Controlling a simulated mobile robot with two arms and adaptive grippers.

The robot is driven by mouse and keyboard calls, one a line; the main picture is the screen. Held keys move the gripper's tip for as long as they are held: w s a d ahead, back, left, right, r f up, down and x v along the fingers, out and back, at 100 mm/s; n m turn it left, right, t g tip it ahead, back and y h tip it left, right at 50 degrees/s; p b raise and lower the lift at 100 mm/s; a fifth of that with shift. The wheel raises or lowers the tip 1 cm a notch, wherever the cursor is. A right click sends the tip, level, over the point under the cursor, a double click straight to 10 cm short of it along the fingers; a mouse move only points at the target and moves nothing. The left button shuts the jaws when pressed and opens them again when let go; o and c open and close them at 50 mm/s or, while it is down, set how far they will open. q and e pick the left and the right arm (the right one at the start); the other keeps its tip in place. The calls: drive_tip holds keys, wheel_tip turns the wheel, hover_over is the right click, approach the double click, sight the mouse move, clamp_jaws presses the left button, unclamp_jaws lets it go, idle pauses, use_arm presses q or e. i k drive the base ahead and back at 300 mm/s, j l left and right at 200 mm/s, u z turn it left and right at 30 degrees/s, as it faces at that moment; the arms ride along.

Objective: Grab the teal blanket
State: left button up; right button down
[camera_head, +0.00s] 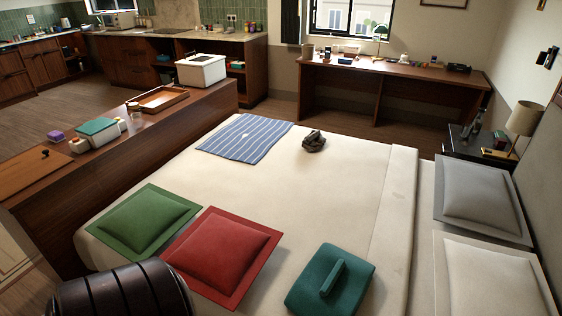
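A teal folded cloth, which looks like the teal blanket (345,295), lies flat on the bed (305,185) near its front edge. A raised teal strip runs across its top like a handle. It is right of the red pillow and apart from it. Nothing covers it. Neither of my grippers shows in the head view.
A red pillow (220,250) and a green pillow (143,220) lie left on the bed, a blue striped cloth (245,138) and dark crumpled item (313,142) farther back. Two pale pillows (480,206) are at right. The bed's middle is clear. A wooden counter (150,130) borders the left.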

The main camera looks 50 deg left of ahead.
sight(335, 282)
drive_tip(key=u, duration=1.1)
